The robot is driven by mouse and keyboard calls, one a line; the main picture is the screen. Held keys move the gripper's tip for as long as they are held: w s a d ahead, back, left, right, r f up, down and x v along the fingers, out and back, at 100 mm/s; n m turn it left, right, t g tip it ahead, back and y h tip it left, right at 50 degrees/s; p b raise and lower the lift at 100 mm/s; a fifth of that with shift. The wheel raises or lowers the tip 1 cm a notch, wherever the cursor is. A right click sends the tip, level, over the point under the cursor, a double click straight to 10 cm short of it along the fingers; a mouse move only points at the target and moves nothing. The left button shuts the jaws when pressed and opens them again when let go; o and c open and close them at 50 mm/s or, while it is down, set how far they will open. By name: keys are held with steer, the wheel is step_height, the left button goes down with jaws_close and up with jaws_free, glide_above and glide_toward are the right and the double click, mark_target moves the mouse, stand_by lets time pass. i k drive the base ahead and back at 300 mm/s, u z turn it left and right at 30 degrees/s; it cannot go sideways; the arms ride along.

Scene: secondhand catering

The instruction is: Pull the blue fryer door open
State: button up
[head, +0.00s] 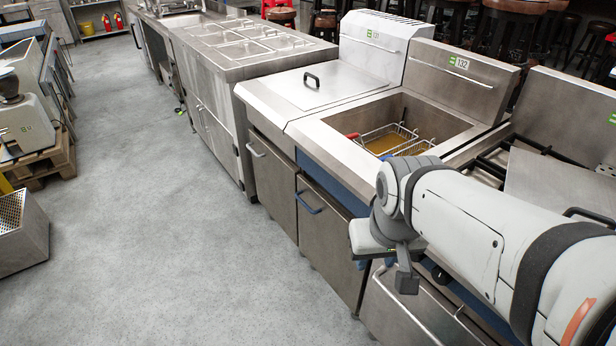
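The fryer (390,100) stands in the row of steel units, with a basket (392,138) in its open well. Below its blue front band (338,184) is a steel door (330,250) with a blue handle (310,202) near its upper left. The door looks shut. My arm comes in from the right, in front of the fryer and its neighbour. My gripper (406,280) hangs at the arm's end, to the right of the door and lower than the blue handle, apart from the handle. Its fingers are not clear enough to tell open from shut.
A lidded unit (315,85) with its own steel door (270,190) adjoins the fryer on the left. A stove (565,130) adjoins it on the right, with a handled front (410,310) beneath. The grey floor (180,240) left of the doors is clear.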

mark_target(322, 228)
steer(key=z, duration=2)
steer(key=k, duration=1.35)
steer(key=u, duration=1.15)
steer(key=i, duration=1.5)
steer(key=u, duration=0.1)
